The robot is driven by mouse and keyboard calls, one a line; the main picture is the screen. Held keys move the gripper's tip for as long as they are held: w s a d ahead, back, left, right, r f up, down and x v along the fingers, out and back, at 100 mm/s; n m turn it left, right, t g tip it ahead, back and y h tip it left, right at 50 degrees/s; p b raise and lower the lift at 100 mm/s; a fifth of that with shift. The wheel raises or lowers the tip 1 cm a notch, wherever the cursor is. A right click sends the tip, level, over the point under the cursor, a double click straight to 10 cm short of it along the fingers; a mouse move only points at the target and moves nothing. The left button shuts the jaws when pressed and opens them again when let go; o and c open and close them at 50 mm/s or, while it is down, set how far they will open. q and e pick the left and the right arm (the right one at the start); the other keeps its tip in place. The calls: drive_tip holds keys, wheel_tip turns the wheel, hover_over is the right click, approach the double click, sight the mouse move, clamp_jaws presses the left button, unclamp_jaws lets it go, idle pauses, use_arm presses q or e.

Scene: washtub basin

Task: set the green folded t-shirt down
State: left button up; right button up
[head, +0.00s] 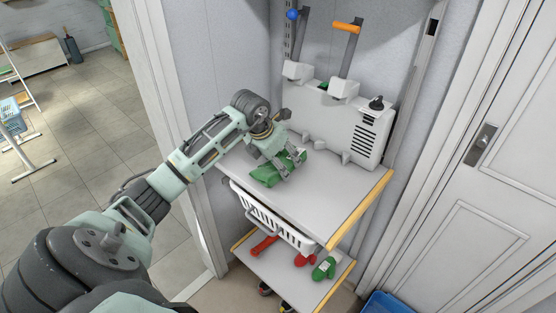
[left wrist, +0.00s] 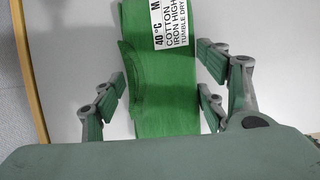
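The green folded t-shirt (head: 272,174) is on the white top shelf board (head: 318,205), near its left end. In the left wrist view the t-shirt (left wrist: 165,85) shows a white care label (left wrist: 174,22) facing up. My left gripper (head: 277,163) is directly over it. In the left wrist view the fingers of my left gripper (left wrist: 160,85) stand apart on both sides of the t-shirt, with narrow gaps at the upper fingertips. Part of the t-shirt is hidden by the gripper. My right gripper is not in view.
A white vented unit (head: 335,118) stands along the shelf's back. A white basket (head: 270,215) hangs below the board. The lower shelf (head: 305,283) holds red items (head: 264,245) and a green one (head: 324,267). The top board's front right is clear. A door (head: 490,200) is at right.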

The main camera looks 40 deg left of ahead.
use_arm(q)
drive_tip(key=o, duration=0.4)
drive_tip(key=shift+c, duration=0.2)
drive_tip(key=shift+r, duration=0.1)
